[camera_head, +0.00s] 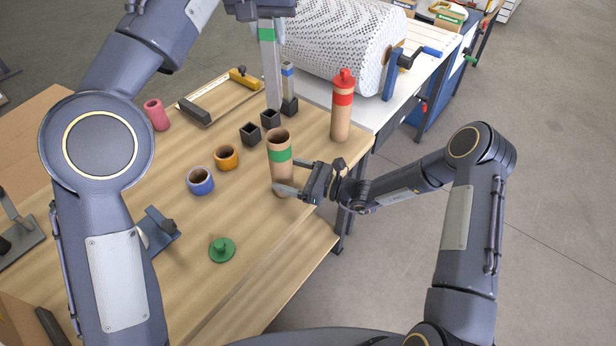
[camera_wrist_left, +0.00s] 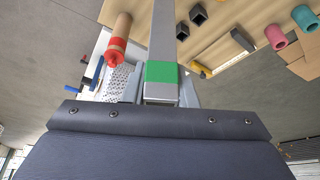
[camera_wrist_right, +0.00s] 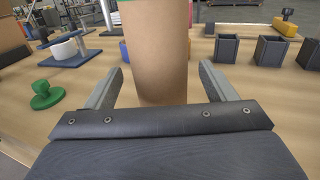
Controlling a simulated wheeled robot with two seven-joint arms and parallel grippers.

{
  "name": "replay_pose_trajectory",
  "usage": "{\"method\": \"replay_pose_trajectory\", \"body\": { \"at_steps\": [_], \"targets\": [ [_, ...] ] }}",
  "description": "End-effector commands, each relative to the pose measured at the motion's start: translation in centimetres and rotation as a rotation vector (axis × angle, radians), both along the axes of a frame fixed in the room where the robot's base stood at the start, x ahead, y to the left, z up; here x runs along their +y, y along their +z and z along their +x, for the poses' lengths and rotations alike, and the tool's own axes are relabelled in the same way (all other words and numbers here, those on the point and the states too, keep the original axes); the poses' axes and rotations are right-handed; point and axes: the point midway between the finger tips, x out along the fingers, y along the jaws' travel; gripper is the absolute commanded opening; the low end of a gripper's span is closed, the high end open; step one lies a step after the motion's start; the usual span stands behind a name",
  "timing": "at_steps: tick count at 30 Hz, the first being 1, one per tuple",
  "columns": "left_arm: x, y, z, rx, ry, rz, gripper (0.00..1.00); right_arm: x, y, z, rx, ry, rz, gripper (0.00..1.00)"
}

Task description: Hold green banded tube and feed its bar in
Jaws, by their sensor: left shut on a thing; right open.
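The green-banded tube (camera_head: 282,160) is a brown cardboard cylinder standing upright with an open top near the table's front edge. My right gripper (camera_head: 287,176) is open, with one finger on either side of its lower part; the right wrist view shows the tube (camera_wrist_right: 158,50) between the fingers. My left gripper (camera_head: 266,16) is shut on the upper end of a long grey bar with a green band (camera_head: 270,72). The bar (camera_wrist_left: 163,35) hangs upright; in the head view its lower end is beside the black sockets, behind the tube's mouth. Whether it touches a socket I cannot tell.
Black sockets (camera_head: 250,133) stand behind the tube. A red-capped tube (camera_head: 341,108) stands to the right, with a blue-banded bar (camera_head: 288,80) behind. Orange (camera_head: 227,157) and blue (camera_head: 201,181) rings and a green cap (camera_head: 222,249) lie left. The front table strip is clear.

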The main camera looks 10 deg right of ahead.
Motion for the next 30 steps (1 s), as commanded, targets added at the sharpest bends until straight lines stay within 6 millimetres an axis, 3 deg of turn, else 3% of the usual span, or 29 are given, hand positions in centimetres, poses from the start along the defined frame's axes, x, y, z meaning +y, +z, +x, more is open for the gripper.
{"method": "replay_pose_trajectory", "body": {
  "at_steps": [6, 16, 28, 30],
  "targets": [
    [0.0, 0.0, 0.0, -0.001, 0.0, 0.0, 0.0, 1.8, 0.0, 1.0, 0.0, 0.0, -0.001, 0.77],
    [0.0, 0.0, 0.0, -0.001, 0.0, 0.0, 0.0, 2.1, 0.0, 1.1, 0.0, -0.001, -0.001, 0.77],
    [0.0, 0.0, 0.0, -0.001, 0.0, 0.0, 0.0, 2.1, 0.0, 1.1, 0.0, -0.001, -0.001, 0.26],
    [0.0, 0.0, 0.0, 0.0, -0.001, 0.0, 0.0, 2.1, 0.0, 1.1, 0.0, -0.001, -0.001, 0.24]
  ]
}}
